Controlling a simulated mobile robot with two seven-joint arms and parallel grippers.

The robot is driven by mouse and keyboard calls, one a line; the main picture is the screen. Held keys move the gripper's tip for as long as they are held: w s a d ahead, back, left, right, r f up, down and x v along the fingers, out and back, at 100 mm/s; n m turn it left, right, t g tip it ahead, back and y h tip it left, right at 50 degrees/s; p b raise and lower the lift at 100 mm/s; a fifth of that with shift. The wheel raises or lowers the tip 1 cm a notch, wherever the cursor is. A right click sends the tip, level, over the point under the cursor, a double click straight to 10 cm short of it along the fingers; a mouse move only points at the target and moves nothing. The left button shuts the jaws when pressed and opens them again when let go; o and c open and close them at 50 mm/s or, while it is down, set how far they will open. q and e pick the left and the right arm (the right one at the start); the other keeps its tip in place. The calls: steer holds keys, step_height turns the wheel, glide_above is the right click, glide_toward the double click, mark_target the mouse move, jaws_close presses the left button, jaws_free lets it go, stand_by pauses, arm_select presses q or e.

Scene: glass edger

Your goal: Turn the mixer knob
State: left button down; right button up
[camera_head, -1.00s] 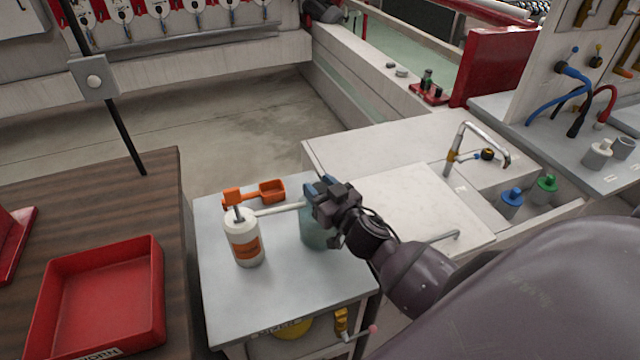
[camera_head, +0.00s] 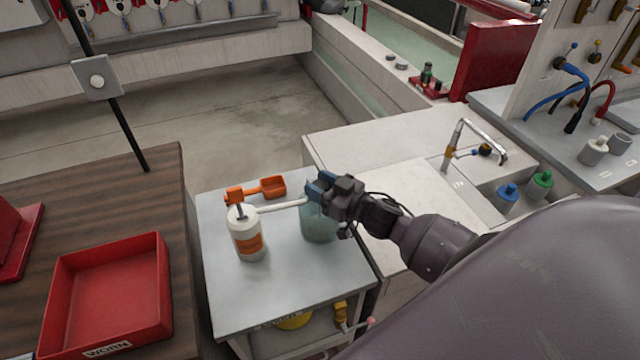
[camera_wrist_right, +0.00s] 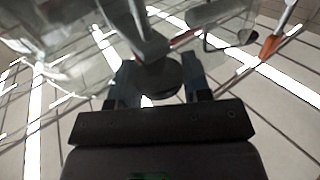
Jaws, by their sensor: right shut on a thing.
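A translucent blue-green vessel (camera_head: 318,226) stands on a small grey side table. My right gripper (camera_head: 318,188) is at its top. A white bar (camera_head: 283,206) sticks out to the left from there. In the right wrist view, my right gripper (camera_wrist_right: 160,95) has its fingers on both sides of a dark round knob (camera_wrist_right: 160,76) and is shut on it. The knob is under a grey bar (camera_wrist_right: 136,28) in that view. In the head view the gripper hides the knob. My left gripper is not in view.
A white bottle with an orange label (camera_head: 247,236) stands left of the vessel, near an orange scoop (camera_head: 270,188). A red bin (camera_head: 108,295) is on the wooden bench (camera_head: 130,195) at left. A white sink counter (camera_head: 375,150) with a tap (camera_head: 455,140) is at right.

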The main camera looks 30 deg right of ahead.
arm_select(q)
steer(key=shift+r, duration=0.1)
arm_select(e)
steer(key=o, duration=0.8)
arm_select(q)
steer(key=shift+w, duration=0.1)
arm_select(e)
steer(key=shift+o, duration=0.2)
steer(key=shift+s, duration=0.1)
arm_select(q)
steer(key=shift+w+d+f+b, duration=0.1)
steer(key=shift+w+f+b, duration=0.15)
steer(key=shift+b, duration=0.45)
arm_select(e)
steer(key=v, duration=1)
steer(key=shift+s, duration=0.25)
steer(key=shift+d, duration=0.15)
